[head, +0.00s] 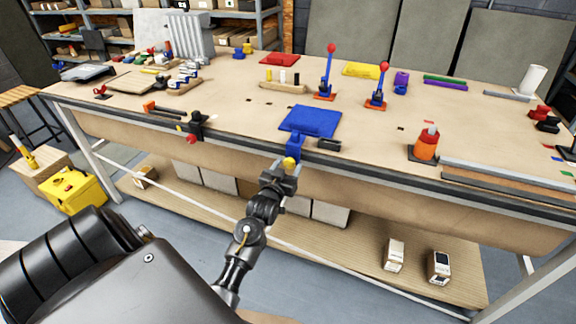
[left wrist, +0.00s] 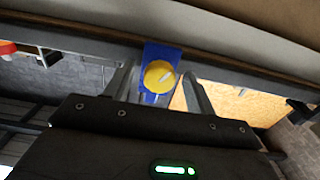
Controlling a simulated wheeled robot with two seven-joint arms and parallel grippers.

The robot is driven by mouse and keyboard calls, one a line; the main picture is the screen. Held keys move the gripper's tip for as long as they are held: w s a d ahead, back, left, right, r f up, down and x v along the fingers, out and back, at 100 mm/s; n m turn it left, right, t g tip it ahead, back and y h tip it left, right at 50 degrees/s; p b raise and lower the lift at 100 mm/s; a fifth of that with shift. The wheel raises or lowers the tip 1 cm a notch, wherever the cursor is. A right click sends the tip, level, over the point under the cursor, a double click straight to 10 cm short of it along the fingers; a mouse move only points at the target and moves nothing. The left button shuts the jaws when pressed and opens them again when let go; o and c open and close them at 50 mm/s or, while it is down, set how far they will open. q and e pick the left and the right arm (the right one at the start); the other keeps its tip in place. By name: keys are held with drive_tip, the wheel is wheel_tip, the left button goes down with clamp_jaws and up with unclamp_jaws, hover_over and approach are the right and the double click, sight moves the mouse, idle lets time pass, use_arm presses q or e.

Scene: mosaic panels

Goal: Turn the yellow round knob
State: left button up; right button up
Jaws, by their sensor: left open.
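The yellow round knob (head: 290,163) sits on a blue bracket (head: 295,147) at the front edge of the workbench. In the left wrist view the knob (left wrist: 159,76) shows face-on with a pale pointer mark on it, in front of the blue plate (left wrist: 153,53). My left gripper (head: 283,170) is open at the knob. In the left wrist view its two fingers (left wrist: 158,88) stand on either side of the knob, with gaps visible between them and it. My right gripper is not in view.
A blue mat (head: 310,121) lies on the workbench (head: 230,110) just behind the bracket. A black clamp with a red knob (head: 192,137) is on the edge to the left. Two levers with red balls (head: 331,50) stand farther back. A lower shelf (head: 350,240) runs beneath.

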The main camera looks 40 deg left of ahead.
use_arm(q)
drive_tip(key=shift+w, duration=0.15)
drive_tip(key=shift+c, duration=0.2)
drive_tip(key=c, duration=0.9)
